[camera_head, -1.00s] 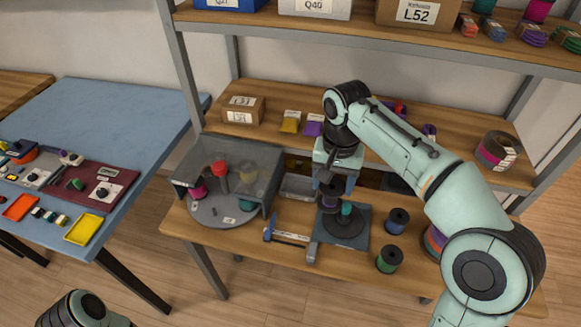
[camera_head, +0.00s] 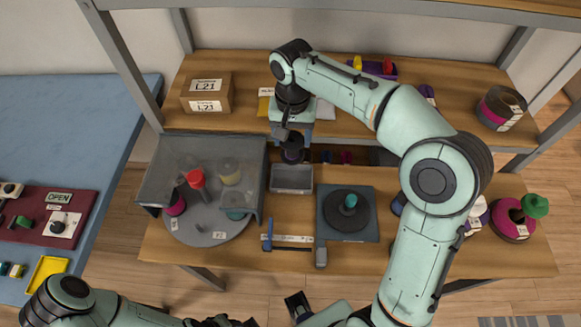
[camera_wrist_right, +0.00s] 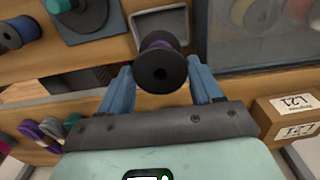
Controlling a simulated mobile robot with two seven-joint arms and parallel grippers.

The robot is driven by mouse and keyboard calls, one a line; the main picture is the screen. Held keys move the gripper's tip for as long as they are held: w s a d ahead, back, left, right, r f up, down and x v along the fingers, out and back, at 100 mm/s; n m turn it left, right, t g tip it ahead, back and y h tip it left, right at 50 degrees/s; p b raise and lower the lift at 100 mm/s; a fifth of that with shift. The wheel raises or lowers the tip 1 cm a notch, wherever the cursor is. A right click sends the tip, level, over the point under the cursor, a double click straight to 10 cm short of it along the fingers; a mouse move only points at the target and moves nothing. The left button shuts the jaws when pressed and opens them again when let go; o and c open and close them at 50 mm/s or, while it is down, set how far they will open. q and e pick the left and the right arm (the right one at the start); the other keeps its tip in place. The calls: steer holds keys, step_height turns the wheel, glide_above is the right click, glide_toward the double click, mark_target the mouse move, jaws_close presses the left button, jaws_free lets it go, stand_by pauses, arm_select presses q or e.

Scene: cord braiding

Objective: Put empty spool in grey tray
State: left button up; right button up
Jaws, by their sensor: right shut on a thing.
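My right gripper (camera_wrist_right: 160,82) is shut on a black spool (camera_wrist_right: 160,68). The spool has wide black flanges and a purple band around its core; no loose cord shows on it. In the head view the spool (camera_head: 292,152) hangs below the gripper, just behind the grey tray (camera_head: 291,190). The tray is a small open box and its floor looks empty. In the wrist view the tray (camera_wrist_right: 150,14) lies beyond the spool, partly hidden by it.
A braiding stand (camera_head: 366,228) with a teal-topped post is right of the tray. A clear-walled enclosure (camera_head: 160,180) with a turntable stands left. A blue-handled tool (camera_head: 267,240) lies in front. The shelf edge (camera_head: 230,125) runs close behind the spool.

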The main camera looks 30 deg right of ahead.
step_height(320, 180, down, 13)
steer(key=shift+w+f+b, duration=0.1)
steer(key=shift+w+b, duration=0.05)
steer(key=shift+b, duration=0.6)
steer(key=shift+f, duration=0.15)
steer(key=o, duration=1)
steer(key=shift+o, duration=0.2)
steer(key=shift+r, duration=0.25)
step_height(320, 180, up, 12)
steer(key=shift+f+p, duration=0.1)
steer(key=shift+p, duration=0.75)
